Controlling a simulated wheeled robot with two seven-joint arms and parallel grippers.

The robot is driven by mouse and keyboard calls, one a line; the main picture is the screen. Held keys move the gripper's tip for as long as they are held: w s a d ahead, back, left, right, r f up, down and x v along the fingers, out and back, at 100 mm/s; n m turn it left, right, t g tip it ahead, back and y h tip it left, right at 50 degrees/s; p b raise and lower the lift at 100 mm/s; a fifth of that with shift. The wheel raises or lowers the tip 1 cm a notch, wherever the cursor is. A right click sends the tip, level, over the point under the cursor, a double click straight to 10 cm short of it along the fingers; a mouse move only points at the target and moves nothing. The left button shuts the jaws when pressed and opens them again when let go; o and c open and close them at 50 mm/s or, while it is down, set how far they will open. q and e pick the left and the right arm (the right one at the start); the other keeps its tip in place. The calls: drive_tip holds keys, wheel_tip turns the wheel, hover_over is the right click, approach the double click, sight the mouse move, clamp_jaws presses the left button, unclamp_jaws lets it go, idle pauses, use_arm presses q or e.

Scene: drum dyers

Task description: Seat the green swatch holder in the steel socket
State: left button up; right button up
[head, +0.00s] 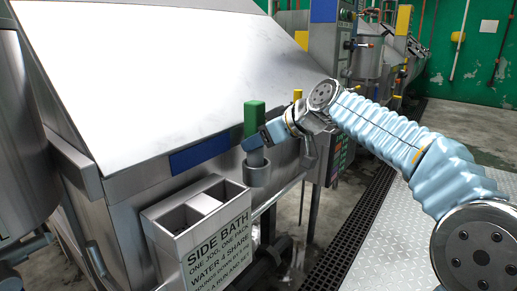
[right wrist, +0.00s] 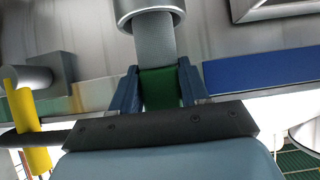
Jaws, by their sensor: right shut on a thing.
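The swatch holder has a green upper part (head: 254,117) and a grey lower part (head: 256,157). It stands about upright over the steel socket (head: 257,176), a round cup on the front of the machine. My right gripper (head: 254,141) is shut on the holder. In the right wrist view its blue fingers sit on both sides of the green part (right wrist: 160,88). There the grey part (right wrist: 155,42) runs into the socket's ring (right wrist: 150,10); how deep it sits is hidden inside the ring. My left gripper is not in view.
The side bath box (head: 200,215) with two openings stands left of the socket. A large steel machine with a sloped panel (head: 170,70) rises behind. A yellow cylinder (right wrist: 28,118) is close beside the gripper. Open floor (head: 390,235) lies at the right.

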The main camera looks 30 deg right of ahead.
wheel_tip(320, 180, down, 2)
drive_tip(key=shift+f, duration=0.1)
drive_tip(key=o, duration=1.3)
drive_tip(key=b+v, duration=0.1)
drive_tip(key=v, duration=1.1)
